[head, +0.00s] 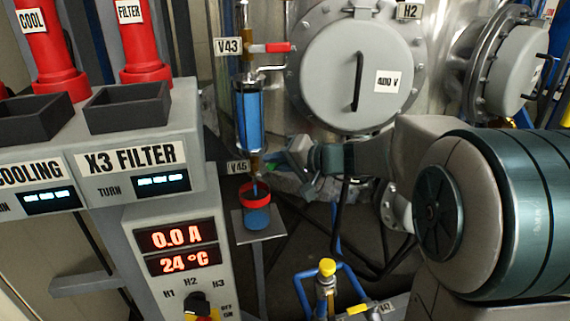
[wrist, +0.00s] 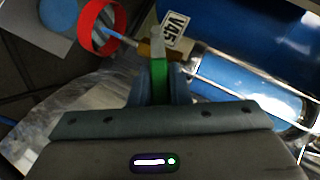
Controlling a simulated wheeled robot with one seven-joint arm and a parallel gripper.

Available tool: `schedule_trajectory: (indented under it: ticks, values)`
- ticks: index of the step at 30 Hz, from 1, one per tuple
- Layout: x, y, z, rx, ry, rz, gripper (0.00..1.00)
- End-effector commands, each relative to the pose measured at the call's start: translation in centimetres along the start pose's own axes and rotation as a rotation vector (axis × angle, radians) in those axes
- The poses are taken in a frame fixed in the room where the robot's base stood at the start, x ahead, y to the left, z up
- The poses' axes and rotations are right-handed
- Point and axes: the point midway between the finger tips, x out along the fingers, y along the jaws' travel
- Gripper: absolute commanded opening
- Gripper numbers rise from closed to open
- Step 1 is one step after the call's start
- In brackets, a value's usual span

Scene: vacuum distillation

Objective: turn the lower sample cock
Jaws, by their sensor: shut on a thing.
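The lower sample cock, labelled V45 (head: 238,167), sits under the glass sample vessel (head: 250,115) with blue liquid. In the wrist view its brass body (wrist: 150,48) is beside the V45 tag (wrist: 175,28). My gripper (head: 288,158) reaches it from the right. In the wrist view my gripper (wrist: 158,85) is shut on the cock's green handle (wrist: 159,75). Blue liquid shows below the outlet, toward a red-rimmed cup (head: 256,196) holding blue liquid. The cup also shows in the wrist view (wrist: 92,28).
The cup stands on a small grey stand (head: 270,231). The upper cock V43 has a red handle (head: 275,47). A control cabinet (head: 150,215) is close at left, a round hatch (head: 350,85) is behind, and blue pipework with a yellow knob (head: 327,267) is below.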

Motion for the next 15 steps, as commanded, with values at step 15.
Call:
schedule_trajectory:
  ticks: [15]
  values:
    - [0.15,-0.09,0.14,-0.007,-0.002,0.007,0.38]
